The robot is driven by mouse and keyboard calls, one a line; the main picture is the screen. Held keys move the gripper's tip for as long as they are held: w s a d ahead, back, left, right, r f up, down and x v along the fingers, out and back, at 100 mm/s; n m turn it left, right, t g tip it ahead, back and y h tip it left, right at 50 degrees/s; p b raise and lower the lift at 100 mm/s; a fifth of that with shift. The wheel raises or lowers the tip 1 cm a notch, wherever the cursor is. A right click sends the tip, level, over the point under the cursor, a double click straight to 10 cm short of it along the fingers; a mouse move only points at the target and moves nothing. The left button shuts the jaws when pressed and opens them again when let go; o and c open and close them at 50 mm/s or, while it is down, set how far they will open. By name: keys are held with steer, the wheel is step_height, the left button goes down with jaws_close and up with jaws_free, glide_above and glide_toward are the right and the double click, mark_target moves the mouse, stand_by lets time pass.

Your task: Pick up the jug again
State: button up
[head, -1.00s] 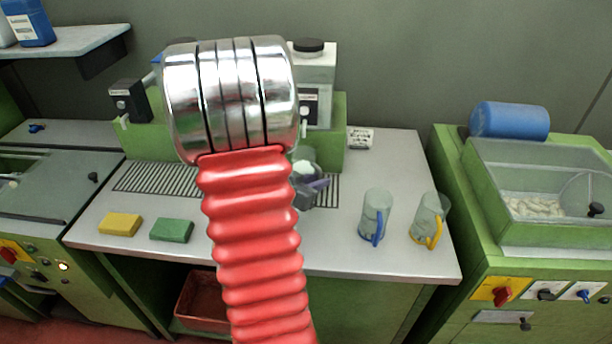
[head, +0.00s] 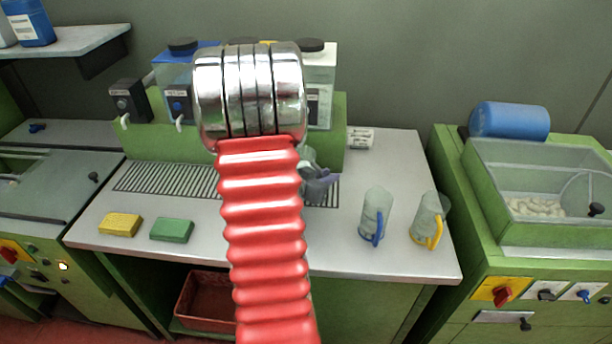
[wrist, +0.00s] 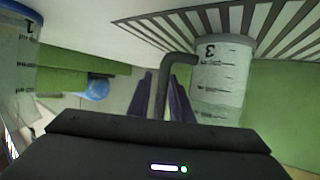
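A clear jug (wrist: 220,82) with a dark grey handle (wrist: 162,85) and a mark like a 3 stands at the drain grille in the wrist view, which shows the scene upside down. In the head view this jug (head: 308,157) is largely hidden behind my arm. My gripper (wrist: 160,78) has two purple fingers, one on each side of the handle. A narrow gap shows beside the handle, so the fingers look open around it. The gripper also shows in the head view (head: 322,182), partly hidden by my arm.
A blue-handled jug (head: 376,213) and a yellow-handled jug (head: 428,218) stand at the counter's right. A yellow sponge (head: 120,225) and a green sponge (head: 172,230) lie at the front left. Dispensers (head: 187,85) stand behind. A hopper machine (head: 545,190) is at the right.

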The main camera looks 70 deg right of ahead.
jaws_close()
stand_by(0.4)
steer(key=shift+r, duration=0.3)
stand_by(0.3)
steer(key=f+v, duration=0.2)
steer(key=v, duration=0.6)
steer(key=a+f+v, duration=0.1)
steer(key=v, duration=0.8)
steer(key=shift+w+a+f, duration=0.25)
steer(key=shift+w+a, duration=0.2)
steer(key=shift+w, duration=0.05)
stand_by(0.6)
stand_by(0.7)
